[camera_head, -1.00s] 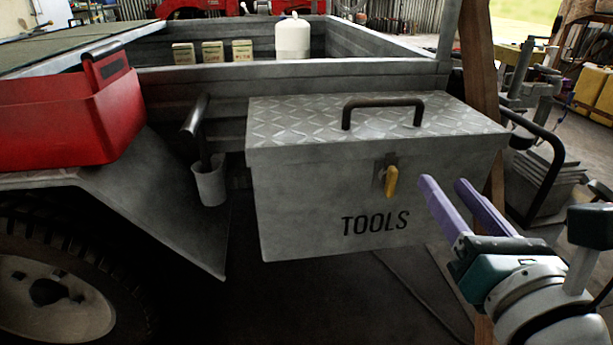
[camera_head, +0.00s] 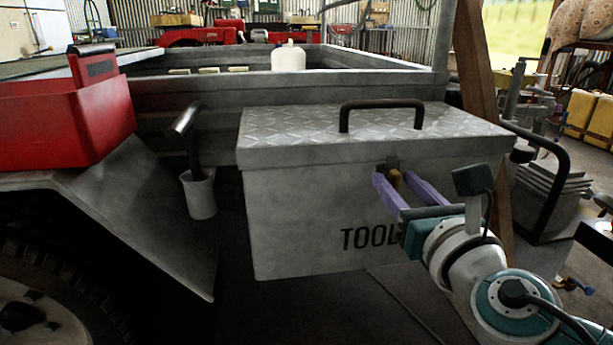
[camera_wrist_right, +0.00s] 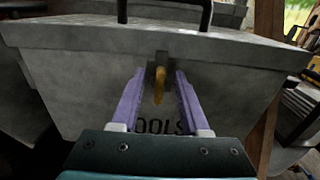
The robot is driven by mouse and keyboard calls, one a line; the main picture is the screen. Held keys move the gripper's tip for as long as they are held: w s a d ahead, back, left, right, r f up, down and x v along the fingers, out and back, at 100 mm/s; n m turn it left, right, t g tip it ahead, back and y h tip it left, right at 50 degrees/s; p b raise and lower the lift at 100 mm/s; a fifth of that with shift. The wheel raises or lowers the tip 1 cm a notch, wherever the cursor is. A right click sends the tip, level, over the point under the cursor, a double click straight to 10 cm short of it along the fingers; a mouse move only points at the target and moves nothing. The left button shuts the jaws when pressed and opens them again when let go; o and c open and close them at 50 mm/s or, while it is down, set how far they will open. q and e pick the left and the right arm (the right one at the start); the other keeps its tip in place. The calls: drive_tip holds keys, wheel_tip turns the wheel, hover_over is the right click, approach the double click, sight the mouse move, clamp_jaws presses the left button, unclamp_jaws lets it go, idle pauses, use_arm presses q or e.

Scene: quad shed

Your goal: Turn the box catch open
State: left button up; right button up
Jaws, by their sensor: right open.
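The grey metal tool box (camera_head: 310,215) has a diamond-plate lid and the word TOOLS on its front. It also shows in the right wrist view (camera_wrist_right: 70,85). The yellow-brown catch (camera_head: 395,179) sits on the box front below the lid; in the right wrist view the catch (camera_wrist_right: 159,84) hangs roughly upright. My right gripper (camera_head: 392,183) is open with its two purple fingers at the box front, one on each side of the catch. In the right wrist view, gaps show between the catch and both fingers (camera_wrist_right: 158,88). My left gripper is not in view.
A black handle (camera_head: 383,104) stands on the box lid. A red bin (camera_head: 60,120) sits on the fender at left, and a grey cup (camera_head: 199,195) hangs left of the box. A wooden post (camera_head: 474,60) stands behind the box's right end.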

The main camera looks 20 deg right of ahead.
clamp_jaws()
idle(0.4)
